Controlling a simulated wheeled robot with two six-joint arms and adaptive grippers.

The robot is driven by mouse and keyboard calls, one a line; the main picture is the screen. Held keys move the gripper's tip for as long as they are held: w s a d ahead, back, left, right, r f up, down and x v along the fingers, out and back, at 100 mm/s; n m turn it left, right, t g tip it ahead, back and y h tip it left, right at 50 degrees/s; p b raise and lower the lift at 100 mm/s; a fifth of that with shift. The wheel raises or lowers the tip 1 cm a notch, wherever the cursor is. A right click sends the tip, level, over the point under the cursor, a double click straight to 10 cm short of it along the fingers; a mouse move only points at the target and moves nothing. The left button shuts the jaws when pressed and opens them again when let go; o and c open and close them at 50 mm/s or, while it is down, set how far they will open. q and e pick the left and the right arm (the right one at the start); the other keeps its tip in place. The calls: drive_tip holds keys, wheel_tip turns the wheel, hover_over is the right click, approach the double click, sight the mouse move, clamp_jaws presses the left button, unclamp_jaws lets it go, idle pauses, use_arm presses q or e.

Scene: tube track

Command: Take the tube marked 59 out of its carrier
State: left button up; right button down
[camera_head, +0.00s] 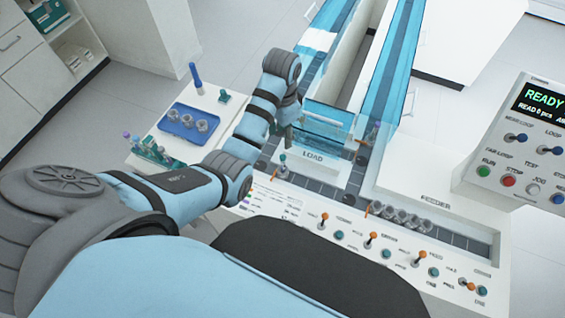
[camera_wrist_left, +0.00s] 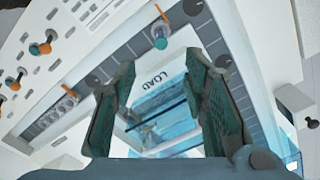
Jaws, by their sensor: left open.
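A small tube (camera_head: 283,160) with a teal part stands at the track beside the LOAD plate (camera_head: 313,156). It appears to be the teal-ended upright piece in the left wrist view (camera_wrist_left: 160,39). I cannot read any number on it, and its carrier is not clear. My left gripper (camera_wrist_left: 160,70) is open and empty, above the LOAD area, with the tube beyond its fingertips. In the head view the left gripper (camera_head: 285,128) is partly hidden by its own wrist. My right gripper is not in view.
A white side table holds a rack of several tubes (camera_head: 152,152), a blue tray with cups (camera_head: 188,122) and a blue upright piece (camera_head: 196,78). Several empty carriers (camera_head: 400,215) stand at the feeder. Orange levers (camera_head: 324,217) line the front panel. A control box (camera_head: 520,150) reads READY.

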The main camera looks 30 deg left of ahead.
sight(283, 156)
use_arm(q)
wheel_tip(283, 156, down, 14)
drive_tip(key=b, duration=0.3)
drive_tip(key=shift+w, duration=0.1)
drive_tip(key=shift+r, duration=0.1)
clamp_jaws()
